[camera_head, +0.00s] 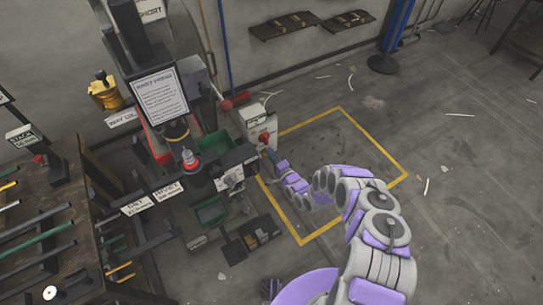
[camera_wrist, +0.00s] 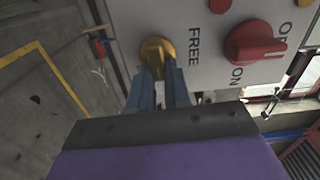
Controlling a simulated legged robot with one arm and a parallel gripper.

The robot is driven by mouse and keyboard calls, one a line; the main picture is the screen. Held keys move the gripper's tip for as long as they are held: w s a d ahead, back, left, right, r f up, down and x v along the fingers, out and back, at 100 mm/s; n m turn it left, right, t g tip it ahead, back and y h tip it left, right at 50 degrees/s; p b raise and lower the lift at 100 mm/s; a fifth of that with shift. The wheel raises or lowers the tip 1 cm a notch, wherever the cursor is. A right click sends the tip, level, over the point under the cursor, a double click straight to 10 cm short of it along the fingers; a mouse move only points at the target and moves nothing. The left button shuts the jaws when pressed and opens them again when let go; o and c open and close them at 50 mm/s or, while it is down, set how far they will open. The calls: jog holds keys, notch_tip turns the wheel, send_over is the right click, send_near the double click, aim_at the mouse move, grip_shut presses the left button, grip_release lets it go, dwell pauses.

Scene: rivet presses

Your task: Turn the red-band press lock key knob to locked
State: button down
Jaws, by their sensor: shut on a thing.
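The yellow lock key knob (camera_wrist: 157,50) shows in the wrist view on a pale panel (camera_wrist: 205,60), beside the word FREE. My gripper (camera_wrist: 158,72) has its blue fingers closed around the knob's lower part; the setting it points to is hard to read. In the head view, my gripper (camera_head: 270,155) reaches the front of the pale control box (camera_head: 255,117) beside the press with the red band (camera_head: 155,144). The yellow knob is hidden there by my gripper.
A large red knob (camera_wrist: 256,41) sits right of the yellow one, near the word ON; it also shows in the head view (camera_head: 264,138). A red ball lever (camera_head: 226,105) stands above the box. Floor inside the yellow outline (camera_head: 345,150) is clear apart from my arm.

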jog(key=shift+d+f+m, duration=0.2)
jog(key=shift+m, duration=0.2)
jog(key=c, duration=1.3)
grip_release()
jog(key=shift+f, duration=0.1)
jog(key=shift+c, duration=0.2)
jog(key=shift+o, duration=1.3)
jog(key=shift+a, duration=0.1)
jog(key=p+v, duration=0.2)
jog(key=v, duration=1.5)
jog(key=shift+s, duration=0.1)
